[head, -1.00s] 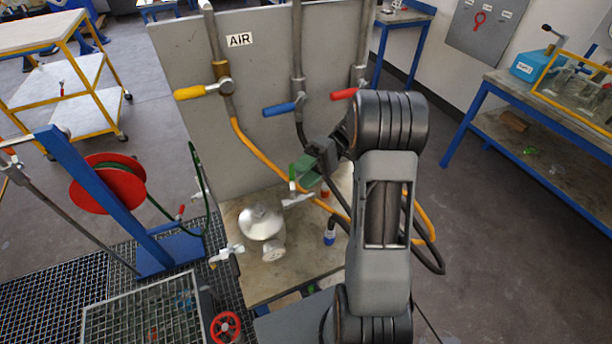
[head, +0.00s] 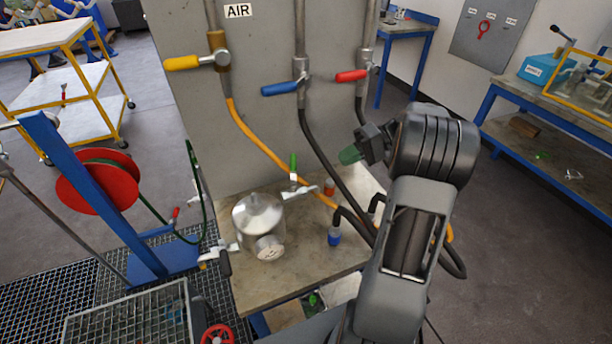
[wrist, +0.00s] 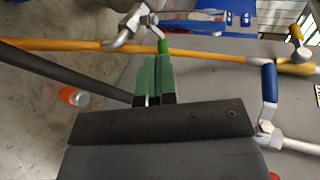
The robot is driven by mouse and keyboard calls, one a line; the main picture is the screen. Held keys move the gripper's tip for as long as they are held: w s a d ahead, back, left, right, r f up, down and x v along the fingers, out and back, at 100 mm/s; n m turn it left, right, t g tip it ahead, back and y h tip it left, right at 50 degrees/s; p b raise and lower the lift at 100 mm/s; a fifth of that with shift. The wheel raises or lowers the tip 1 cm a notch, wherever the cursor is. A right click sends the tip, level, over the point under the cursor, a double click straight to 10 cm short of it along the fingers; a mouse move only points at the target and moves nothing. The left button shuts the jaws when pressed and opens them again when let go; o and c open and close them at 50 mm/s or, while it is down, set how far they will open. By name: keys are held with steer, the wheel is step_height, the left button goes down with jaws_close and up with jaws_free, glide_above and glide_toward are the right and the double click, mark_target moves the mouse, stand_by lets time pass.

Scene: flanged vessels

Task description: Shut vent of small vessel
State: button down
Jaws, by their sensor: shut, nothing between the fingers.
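The small metal vessel (head: 259,218) stands on the worktop below the AIR panel. A valve with a green lever (head: 293,167) is at its right side; the lever stands upright in the head view. In the wrist view the same green lever (wrist: 163,47) shows just beyond my fingertips, beside its metal valve body (wrist: 130,28). A second valve with a dark handle (head: 225,263) is at the vessel's left. No label shows which valve is the vent. My gripper (head: 349,155) is shut and empty, right of the green lever and apart from it. Its green fingers (wrist: 155,78) are together.
An orange hose (head: 262,145) and black hoses run from the panel close to the green lever. Yellow (head: 182,63), blue (head: 280,89) and red (head: 352,76) handles stick out above. A red hose reel (head: 98,187) is at left.

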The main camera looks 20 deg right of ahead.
steer(key=w+d+r+m+t+h, duration=0.1)
steer(key=w+d+m+t+h, duration=0.1)
steer(key=w+d+t, duration=0.15)
steer(key=m+p, duration=0.1)
steer(key=p, duration=0.1)
glide_toward(293, 159)
steer(key=f+x, duration=0.1)
steer(key=x, duration=0.5)
steer(key=shift+s+f, duration=0.2)
steer(key=shift+f, duration=0.1)
steer(key=shift+a, duration=0.1)
steer(key=w+a+n+g, duration=0.1)
steer(key=a+n+g+b, duration=0.1)
steer(key=n+g, duration=0.1)
steer(key=shift+w+a+g+y, duration=0.25)
steer(key=shift+w+y, duration=0.15)
steer(key=shift+d, duration=0.1)
